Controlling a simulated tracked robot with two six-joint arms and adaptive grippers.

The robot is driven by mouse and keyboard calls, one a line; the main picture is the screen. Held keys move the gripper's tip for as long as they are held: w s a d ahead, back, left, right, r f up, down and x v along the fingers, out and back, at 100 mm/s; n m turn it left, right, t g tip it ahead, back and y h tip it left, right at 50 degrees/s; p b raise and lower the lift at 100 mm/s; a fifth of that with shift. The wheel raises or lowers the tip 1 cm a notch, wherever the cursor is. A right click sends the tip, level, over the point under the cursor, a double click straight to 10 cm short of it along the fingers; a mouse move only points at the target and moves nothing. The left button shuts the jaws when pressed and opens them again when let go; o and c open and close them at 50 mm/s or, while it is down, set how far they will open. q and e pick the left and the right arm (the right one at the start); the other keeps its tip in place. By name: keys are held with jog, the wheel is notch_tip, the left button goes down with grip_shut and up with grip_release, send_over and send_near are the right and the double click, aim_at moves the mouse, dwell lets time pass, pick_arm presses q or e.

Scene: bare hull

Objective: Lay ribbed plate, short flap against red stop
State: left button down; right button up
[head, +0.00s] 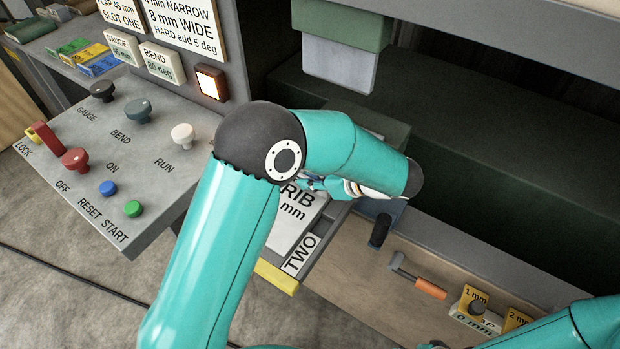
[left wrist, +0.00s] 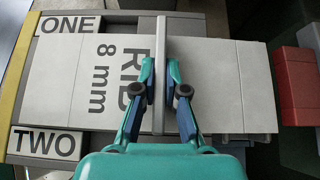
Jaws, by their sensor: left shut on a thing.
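The ribbed plate (left wrist: 70,80) is pale grey, marked RIB 8 mm, with a raised upright rib (left wrist: 160,35) across it. It lies over a grey table between the ONE (left wrist: 68,25) and TWO (left wrist: 45,143) labels. My left gripper (left wrist: 161,82) is shut on the rib, one finger on each side. In the head view the plate (head: 288,238) is partly hidden by my left arm, and the left gripper (head: 312,184) shows small below the forearm. Red blocks (left wrist: 297,85) stand beyond the plate's right end in the wrist view; I cannot tell which is the stop. My right gripper is not in view.
A control panel (head: 150,190) with several knobs and buttons stands at left, with a lit lamp (head: 212,83) above. A green and grey tool (head: 340,62) hangs over the dark machine opening. An orange-handled tool (head: 430,288) and labelled gauge blocks (head: 478,300) lie at lower right.

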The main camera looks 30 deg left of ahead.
pick_arm(q)
jog(key=shift+w+d, duration=0.1)
jog(key=shift+w, duration=0.6)
dwell(0.9)
jog(key=c, duration=0.7)
grip_release()
jog(key=shift+f, duration=0.1)
jog(key=shift+r+p, duration=0.2)
jog(key=shift+p, duration=0.15)
jog(key=shift+r+p, duration=1.8)
jog(key=shift+r, duration=0.6)
jog(key=shift+d, duration=0.1)
jog(key=v, duration=1.1)
jog(key=shift+d+r, duration=0.15)
jog(key=shift+d, duration=0.2)
